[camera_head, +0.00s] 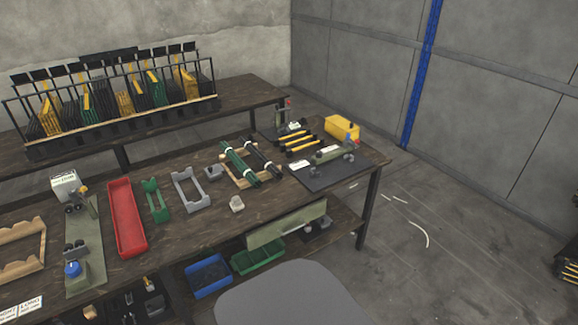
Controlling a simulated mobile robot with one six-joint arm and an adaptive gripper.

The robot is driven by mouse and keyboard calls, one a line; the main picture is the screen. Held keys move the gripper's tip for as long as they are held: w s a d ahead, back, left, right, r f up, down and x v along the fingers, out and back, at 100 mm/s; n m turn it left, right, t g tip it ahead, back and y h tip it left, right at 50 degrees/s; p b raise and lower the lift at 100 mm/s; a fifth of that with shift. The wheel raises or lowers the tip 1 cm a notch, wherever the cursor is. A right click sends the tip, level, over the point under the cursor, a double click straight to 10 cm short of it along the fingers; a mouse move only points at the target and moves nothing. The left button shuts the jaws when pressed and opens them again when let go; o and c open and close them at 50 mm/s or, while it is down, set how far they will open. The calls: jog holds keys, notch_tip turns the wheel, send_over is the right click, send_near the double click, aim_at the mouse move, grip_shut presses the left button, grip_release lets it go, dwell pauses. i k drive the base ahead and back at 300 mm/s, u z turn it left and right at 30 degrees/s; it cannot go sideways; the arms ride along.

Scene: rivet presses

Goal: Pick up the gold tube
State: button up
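No single thing is clearly recognisable as the gold tube. Several short yellow-and-black bars (302,149) lie side by side near the right end of the front bench. Gold-yellow pieces (125,103) also stand among green and black ones in the long black rack (120,128) on the back bench. A wooden cradle (231,177) on the front bench holds dark green tubes (240,163) and black tubes (262,157) with pale bands. My gripper is not in view.
The front bench (190,228) also carries a red tray (126,218), a green holder (155,201), a grey frame (190,188), a press-like fixture (83,245) and a yellow box (342,128). Blue (208,276) and green bins (257,257) sit below. Floor (440,240) is open at right.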

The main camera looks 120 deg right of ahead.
aim_at(320, 142)
jog(key=z, duration=3.85)
jog(key=i, duration=0.75)
jog(key=z, duration=0.15)
